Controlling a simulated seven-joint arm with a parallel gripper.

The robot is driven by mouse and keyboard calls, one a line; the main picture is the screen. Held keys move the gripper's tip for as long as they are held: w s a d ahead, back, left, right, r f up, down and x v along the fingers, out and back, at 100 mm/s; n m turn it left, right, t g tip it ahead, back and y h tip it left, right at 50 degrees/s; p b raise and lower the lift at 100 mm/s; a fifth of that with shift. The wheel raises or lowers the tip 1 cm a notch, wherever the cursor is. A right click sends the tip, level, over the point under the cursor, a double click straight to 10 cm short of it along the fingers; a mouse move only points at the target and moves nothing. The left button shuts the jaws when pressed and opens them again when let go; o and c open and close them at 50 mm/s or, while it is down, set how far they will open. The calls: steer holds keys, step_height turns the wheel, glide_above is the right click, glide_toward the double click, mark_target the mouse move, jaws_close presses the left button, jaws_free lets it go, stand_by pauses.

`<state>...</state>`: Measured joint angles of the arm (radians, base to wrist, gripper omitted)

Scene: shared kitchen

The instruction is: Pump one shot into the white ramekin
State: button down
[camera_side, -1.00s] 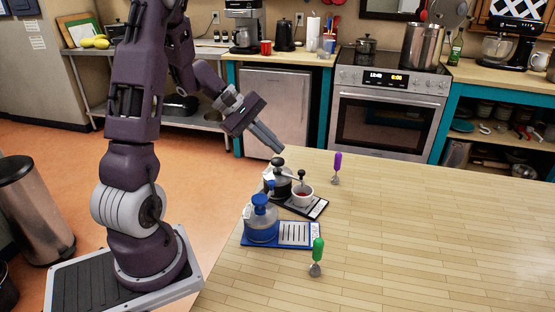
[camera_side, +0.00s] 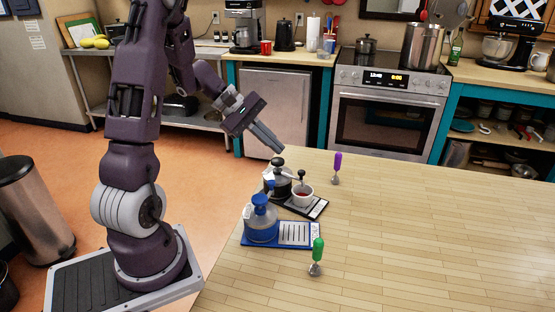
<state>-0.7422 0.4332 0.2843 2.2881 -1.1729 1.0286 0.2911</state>
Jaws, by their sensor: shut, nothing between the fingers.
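The white ramekin (camera_side: 302,196) stands upright under the spout of a black-topped pump dispenser (camera_side: 277,184). Something reddish shows inside the ramekin. The dispenser and ramekin are on a dark tray (camera_side: 318,209). A second dispenser with a blue top (camera_side: 262,222) stands nearer on a blue tray (camera_side: 295,235), with no cup on it. My gripper (camera_side: 279,149) is shut and empty, pointing down to the right. Its fingertips are just above the black pump head; I cannot tell if they touch it.
A purple-handled tool (camera_side: 336,167) stands behind the ramekin, and a green-handled tool (camera_side: 317,257) stands in front of the blue tray. The wooden table (camera_side: 440,240) is clear to the right. A stove (camera_side: 390,106) and counters are farther back.

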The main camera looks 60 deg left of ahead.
mark_target(280, 160)
steer(key=shift+f, duration=0.45)
steer(key=shift+f, duration=1.2)
stand_by(0.9)
steer(key=shift+r, duration=1.65)
steer(key=shift+r, duration=0.1)
step_height(280, 160, up, 6)
steer(key=shift+f, duration=0.1)
